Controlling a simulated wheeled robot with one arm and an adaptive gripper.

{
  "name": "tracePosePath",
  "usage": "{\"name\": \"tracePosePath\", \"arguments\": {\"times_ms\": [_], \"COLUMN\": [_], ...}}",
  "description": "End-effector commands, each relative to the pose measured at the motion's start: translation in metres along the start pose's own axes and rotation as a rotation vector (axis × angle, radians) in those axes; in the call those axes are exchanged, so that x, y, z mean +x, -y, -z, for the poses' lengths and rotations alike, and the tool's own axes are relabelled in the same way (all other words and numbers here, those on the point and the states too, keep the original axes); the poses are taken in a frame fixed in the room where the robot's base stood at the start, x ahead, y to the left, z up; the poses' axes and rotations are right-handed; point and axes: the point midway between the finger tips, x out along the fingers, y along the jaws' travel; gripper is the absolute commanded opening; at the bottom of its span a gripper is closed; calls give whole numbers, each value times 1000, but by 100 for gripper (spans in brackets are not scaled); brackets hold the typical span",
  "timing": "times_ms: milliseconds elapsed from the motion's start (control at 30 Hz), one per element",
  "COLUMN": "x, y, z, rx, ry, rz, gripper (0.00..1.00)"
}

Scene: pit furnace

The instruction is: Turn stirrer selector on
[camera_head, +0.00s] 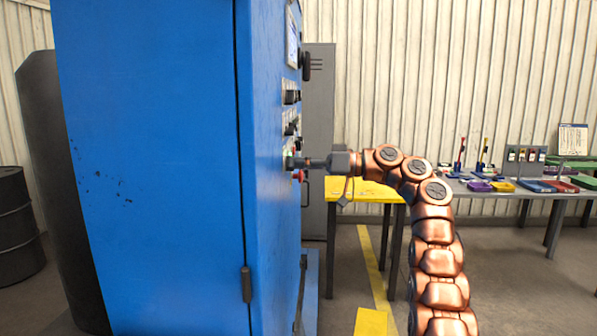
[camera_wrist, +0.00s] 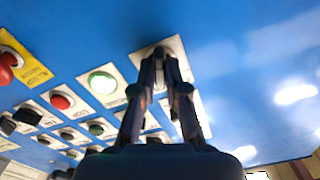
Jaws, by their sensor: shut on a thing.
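The blue control cabinet (camera_head: 160,150) stands at the left of the head view, its button panel seen nearly edge-on. My gripper (camera_head: 297,163) reaches the lower part of that panel from the right. In the wrist view my gripper (camera_wrist: 160,58) has its fingers closed together over a pale label plate (camera_wrist: 174,47), shut on a small control there. The fingers cover most of this control, so its turn position is hidden. The plate lettering is too small to read, so I cannot confirm that it is the stirrer selector.
In the wrist view a green button (camera_wrist: 102,83), a red button (camera_wrist: 60,101) and a red mushroom button (camera_wrist: 6,70) on yellow sit left of the fingers, with several black knobs below. A yellow table (camera_head: 365,190) stands behind my arm. Bare blue surface lies to the right.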

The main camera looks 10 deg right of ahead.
Motion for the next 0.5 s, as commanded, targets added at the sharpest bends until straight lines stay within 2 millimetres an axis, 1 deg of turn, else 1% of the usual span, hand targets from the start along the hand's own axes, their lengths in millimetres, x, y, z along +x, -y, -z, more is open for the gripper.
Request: {"name": "tracePosePath", "arguments": {"times_ms": [500], "x": [0], "y": [0], "z": [0], "rx": [134], "ry": [1], "rz": [-1], "gripper": [0]}}
